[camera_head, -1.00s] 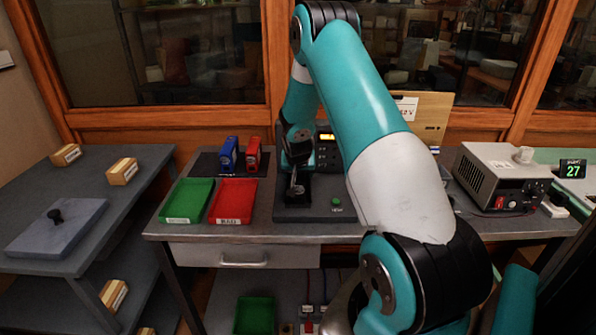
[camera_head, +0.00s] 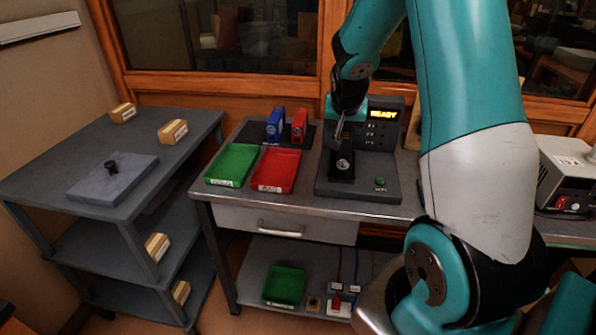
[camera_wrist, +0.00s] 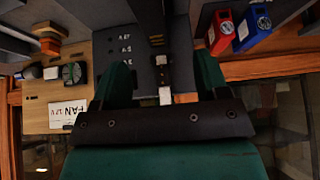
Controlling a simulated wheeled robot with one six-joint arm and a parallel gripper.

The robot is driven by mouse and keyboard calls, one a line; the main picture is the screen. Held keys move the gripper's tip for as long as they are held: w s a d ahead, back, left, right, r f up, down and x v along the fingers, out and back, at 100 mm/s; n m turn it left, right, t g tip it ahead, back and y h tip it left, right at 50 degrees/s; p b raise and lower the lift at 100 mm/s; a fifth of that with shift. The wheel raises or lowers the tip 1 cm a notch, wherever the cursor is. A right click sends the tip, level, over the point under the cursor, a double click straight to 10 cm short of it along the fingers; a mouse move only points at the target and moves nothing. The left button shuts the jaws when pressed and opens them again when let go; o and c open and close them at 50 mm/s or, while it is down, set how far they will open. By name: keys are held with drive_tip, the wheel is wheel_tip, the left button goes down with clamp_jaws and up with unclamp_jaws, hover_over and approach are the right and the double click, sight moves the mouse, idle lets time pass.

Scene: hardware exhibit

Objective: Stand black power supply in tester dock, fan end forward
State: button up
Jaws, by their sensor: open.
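The tester dock (camera_head: 385,150) is a dark grey unit on the bench with a lit READY display and a green button. A black block with a round pale fan face, which looks like the black power supply (camera_head: 342,166), stands in the dock's left part. Its fan face points toward the bench front. My gripper (camera_head: 341,128) is just above and behind it. In the wrist view my gripper (camera_wrist: 162,82) is open, its two dark green fingers apart. A narrow dark piece with a pale end shows between them; I cannot tell what it is or whether they touch it.
Blue (camera_head: 275,124) and red (camera_head: 299,125) power supplies stand on a dark mat left of the dock. Green (camera_head: 231,165) and red (camera_head: 276,170) trays lie in front. A grey bench instrument (camera_head: 566,172) is at right. A shelf cart (camera_head: 120,150) stands left.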

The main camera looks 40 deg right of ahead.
drive_tip(key=s+a+r+n+y, duration=0.2)
drive_tip(key=a+n, duration=0.1)
drive_tip(key=a, duration=0.6)
drive_tip(key=s+a+r+n+y, duration=0.2)
drive_tip(key=a+r+n, duration=0.1)
drive_tip(key=a, duration=0.6)
drive_tip(key=s+a+r+n+y, duration=0.2)
drive_tip(key=a, duration=0.8)
drive_tip(key=s+a+r+n+g+y, duration=0.1)
drive_tip(key=s+a+r+n+g, duration=0.1)
drive_tip(key=s+a+n, duration=0.2)
drive_tip(key=s+a+r+n+g+y, duration=0.1)
drive_tip(key=s+a+n, duration=0.3)
drive_tip(key=s+a, duration=0.4)
drive_tip(key=s+g, duration=0.1)
drive_tip(key=s, duration=0.4)
drive_tip(key=shift+s+r+n+y, duration=0.25)
drive_tip(key=shift+r+n+y, duration=0.1)
drive_tip(key=shift+n+y, duration=0.05)
